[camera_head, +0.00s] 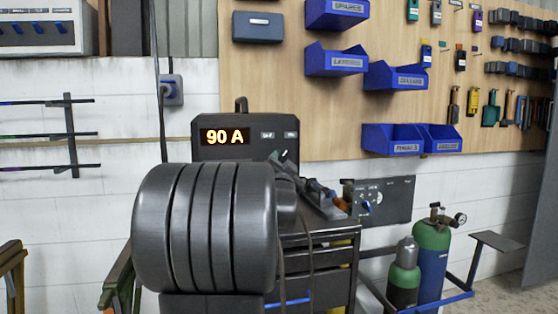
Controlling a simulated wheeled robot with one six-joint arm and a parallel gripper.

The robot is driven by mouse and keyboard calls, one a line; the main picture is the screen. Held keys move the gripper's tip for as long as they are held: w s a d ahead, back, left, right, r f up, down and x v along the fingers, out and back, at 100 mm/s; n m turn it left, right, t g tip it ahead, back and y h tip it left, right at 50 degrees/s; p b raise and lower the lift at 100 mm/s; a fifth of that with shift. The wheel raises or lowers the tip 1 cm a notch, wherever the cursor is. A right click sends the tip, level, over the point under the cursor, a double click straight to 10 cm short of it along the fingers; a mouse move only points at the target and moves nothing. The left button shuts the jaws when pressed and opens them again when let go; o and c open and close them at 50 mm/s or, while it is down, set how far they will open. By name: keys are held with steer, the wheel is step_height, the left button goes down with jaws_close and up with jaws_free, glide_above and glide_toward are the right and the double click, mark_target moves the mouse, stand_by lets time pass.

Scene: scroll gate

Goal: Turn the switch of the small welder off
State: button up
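The small welder (292,128) is a dark box with a carry handle on top, standing behind my arm in the middle of the view. Its display (225,136) is lit and reads "90 A" in orange. My gripper cannot be made out.
A dark cart (333,262) with torches and tools on top stands right of my arm. Green and blue gas cylinders (431,262) stand farther right. A dark panel (385,201) is on the wall behind. Blue bins (392,139) hang on the wooden tool board.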

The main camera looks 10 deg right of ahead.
steer(key=shift+x, duration=0.9)
jaws_close()
